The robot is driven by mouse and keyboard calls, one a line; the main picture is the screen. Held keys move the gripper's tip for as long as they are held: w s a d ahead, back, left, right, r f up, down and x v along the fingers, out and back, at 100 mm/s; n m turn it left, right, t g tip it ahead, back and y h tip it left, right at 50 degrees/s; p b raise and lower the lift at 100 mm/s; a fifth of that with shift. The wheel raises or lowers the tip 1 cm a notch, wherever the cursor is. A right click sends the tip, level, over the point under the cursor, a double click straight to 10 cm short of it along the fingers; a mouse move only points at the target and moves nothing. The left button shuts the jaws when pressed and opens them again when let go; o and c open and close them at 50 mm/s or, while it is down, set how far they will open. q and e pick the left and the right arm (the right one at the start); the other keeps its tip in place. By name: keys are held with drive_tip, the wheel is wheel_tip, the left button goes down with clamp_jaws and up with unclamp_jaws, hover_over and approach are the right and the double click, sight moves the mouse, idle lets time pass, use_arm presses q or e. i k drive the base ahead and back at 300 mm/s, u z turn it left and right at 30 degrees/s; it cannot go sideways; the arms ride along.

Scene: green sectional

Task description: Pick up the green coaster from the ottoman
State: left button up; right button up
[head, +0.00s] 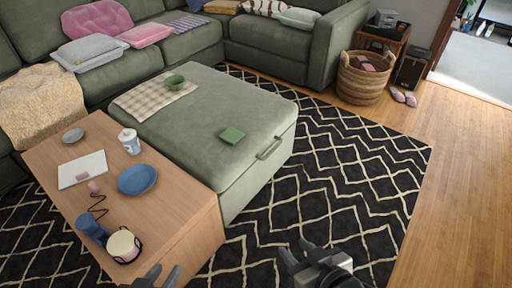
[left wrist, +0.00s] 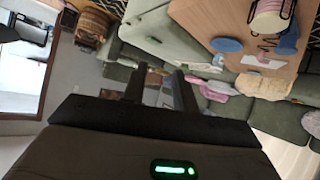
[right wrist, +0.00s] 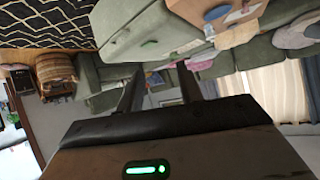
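The green coaster (head: 232,135) is a flat square lying on the ottoman (head: 205,110), near its front right edge above a metal handle. In the right wrist view the coaster (right wrist: 149,43) is a thin green patch on the ottoman. In the left wrist view it also shows as a small patch (left wrist: 153,40). My left gripper (head: 163,274) is low in the head view, in front of the wooden table, open and empty. My right gripper (head: 294,250) is above the rug, apart from the ottoman, open and empty. Neither gripper touches the coaster.
A sectional sofa (head: 270,40) lies behind. The patterned rug (head: 350,190) at right is clear.

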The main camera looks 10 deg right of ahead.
sight(232, 135)
drive_tip(key=k, duration=0.6)
drive_tip(key=z, duration=1.1)
drive_tip(key=i, duration=1.9)
drive_tip(key=u, duration=1.55)
drive_tip(key=i, duration=0.95)
drive_tip(key=u, duration=0.9)
